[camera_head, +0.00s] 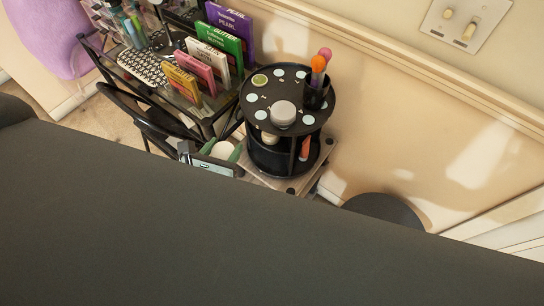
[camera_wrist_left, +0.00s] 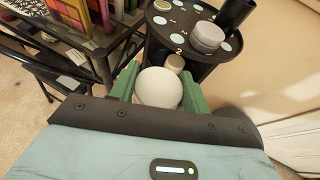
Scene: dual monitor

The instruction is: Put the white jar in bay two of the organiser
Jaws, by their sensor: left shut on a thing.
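The white jar (camera_head: 223,149) is between the green fingers of my left gripper (camera_head: 222,151), which is shut on it. In the left wrist view the jar (camera_wrist_left: 158,87) shows as a round white top between the fingers (camera_wrist_left: 158,90). The gripper is beside the organiser, on its left in the head view, lower than its top tier. The organiser (camera_head: 258,98) is black, round and two-tiered, with pale round spots on top. A "2" shows at the near rim of its top (camera_wrist_left: 179,50). The lower tier is partly hidden. My right gripper is out of view.
A cream item (camera_wrist_left: 175,62) stands underneath.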

